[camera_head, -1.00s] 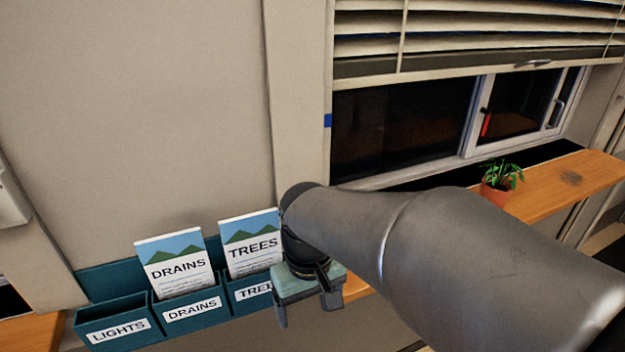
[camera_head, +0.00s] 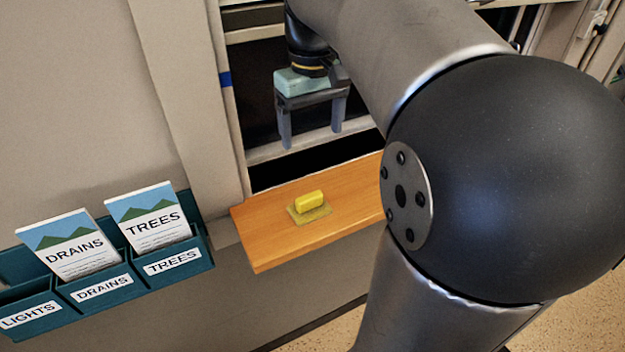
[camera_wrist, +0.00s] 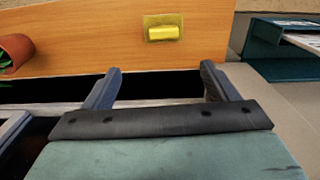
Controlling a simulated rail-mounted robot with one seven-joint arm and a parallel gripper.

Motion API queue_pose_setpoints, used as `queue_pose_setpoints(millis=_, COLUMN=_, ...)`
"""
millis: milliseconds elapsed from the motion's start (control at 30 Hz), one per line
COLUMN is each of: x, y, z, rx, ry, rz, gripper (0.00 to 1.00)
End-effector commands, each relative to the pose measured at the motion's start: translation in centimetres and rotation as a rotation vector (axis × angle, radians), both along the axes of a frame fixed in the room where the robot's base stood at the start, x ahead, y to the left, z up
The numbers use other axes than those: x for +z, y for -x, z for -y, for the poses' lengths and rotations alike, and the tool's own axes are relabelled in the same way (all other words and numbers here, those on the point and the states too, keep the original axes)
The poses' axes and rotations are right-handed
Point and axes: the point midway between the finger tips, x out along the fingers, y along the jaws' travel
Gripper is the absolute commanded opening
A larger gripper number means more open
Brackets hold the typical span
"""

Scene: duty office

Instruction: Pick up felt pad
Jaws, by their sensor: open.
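A small yellow block (camera_head: 309,200) lies on a thin, flat olive-tan square (camera_head: 295,216) on the wooden sill. I cannot tell for sure which of the two is the felt pad. In the wrist view the yellow block (camera_wrist: 163,33) and the square (camera_wrist: 150,20) show at the top, beyond my fingertips. My gripper (camera_head: 311,137) is open and empty, with its two fingers pointing down. It is above and behind the block, in front of the dark window, apart from it. In the wrist view the block lies ahead, roughly between the two fingers (camera_wrist: 160,70).
A teal wall rack (camera_head: 128,278) holds DRAINS (camera_head: 75,245) and TREES (camera_head: 150,217) leaflets left of the sill (camera_head: 265,245). A wall post (camera_head: 190,110) stands between the rack and the window. A potted plant (camera_wrist: 14,52) is at the wrist view's left edge. The sill around the block is clear.

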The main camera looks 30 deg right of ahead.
Motion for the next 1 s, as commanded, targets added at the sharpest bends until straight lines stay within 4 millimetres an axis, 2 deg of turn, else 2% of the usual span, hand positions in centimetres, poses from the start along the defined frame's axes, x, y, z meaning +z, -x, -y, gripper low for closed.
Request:
queue_pose_setpoints(millis=167, x=-2.7, y=0.1, z=-0.1, rx=0.001, ry=-0.002, rz=-0.005, gripper=0.8)
queue_pose_setpoints(millis=500, x=-9.9, y=0.1, z=-0.1, rx=0.0, ry=-0.001, rz=-0.005, gripper=0.8)
queue_pose_setpoints(millis=600, x=-11.2, y=0.0, z=-0.1, rx=0.0, ry=-0.001, rz=-0.004, gripper=0.8)
queue_pose_setpoints(millis=833, x=-12.7, y=0.0, z=-0.2, rx=0.0, ry=-0.001, rz=-0.003, gripper=0.8)
queue_pose_setpoints(millis=1000, x=-15.2, y=0.1, z=-0.6, rx=0.001, ry=-0.001, rz=-0.006, gripper=0.8)
